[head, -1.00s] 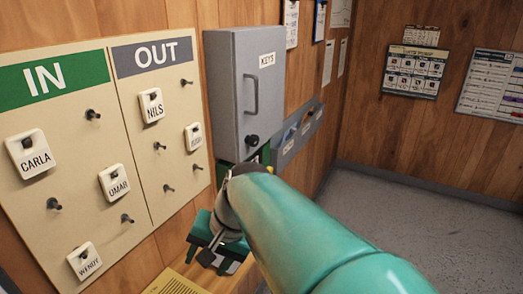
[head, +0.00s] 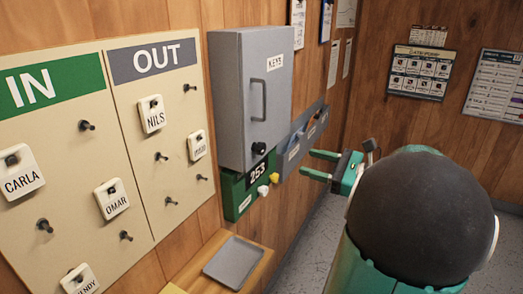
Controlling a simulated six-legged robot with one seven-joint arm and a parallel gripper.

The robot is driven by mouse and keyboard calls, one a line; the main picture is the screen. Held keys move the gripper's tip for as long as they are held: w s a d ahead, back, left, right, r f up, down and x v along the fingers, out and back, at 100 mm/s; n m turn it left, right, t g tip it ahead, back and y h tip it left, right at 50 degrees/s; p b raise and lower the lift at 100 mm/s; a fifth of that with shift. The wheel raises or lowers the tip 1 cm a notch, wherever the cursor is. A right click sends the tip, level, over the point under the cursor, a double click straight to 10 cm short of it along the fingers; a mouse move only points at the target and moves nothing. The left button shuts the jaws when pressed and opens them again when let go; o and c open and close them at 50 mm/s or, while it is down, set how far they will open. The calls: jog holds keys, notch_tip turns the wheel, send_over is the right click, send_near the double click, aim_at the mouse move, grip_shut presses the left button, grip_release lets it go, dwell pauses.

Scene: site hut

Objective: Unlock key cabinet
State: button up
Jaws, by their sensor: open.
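The grey key cabinet (head: 230,105) hangs on the wood wall in the middle of the head view. My gripper (head: 307,162) is to the right of the knob and slightly lower in the picture. Its two green fingers are apart, point left and hold nothing. Part of my arm fills the lower right.
Below the cabinet is a green box (head: 236,195) marked 253, with white and yellow knobs. A grey tray (head: 233,262) lies on a wooden ledge. The IN/OUT board (head: 140,190) with name tags and pegs is on the left. Wall pockets (head: 299,140) are right of the cabinet.

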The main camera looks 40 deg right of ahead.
aim_at(265, 149)
jog(key=x, duration=1.4)
jog(key=c, duration=1)
jog(key=shift+n, duration=0.4)
jog(key=n, duration=0.8)
jog(key=shift+n, duration=0.4)
jog(key=n, duration=0.4)
jog(key=shift+d+r+n, duration=0.1)
jog(key=shift+r+n, duration=0.05)
jog(key=shift+n, duration=2.05)
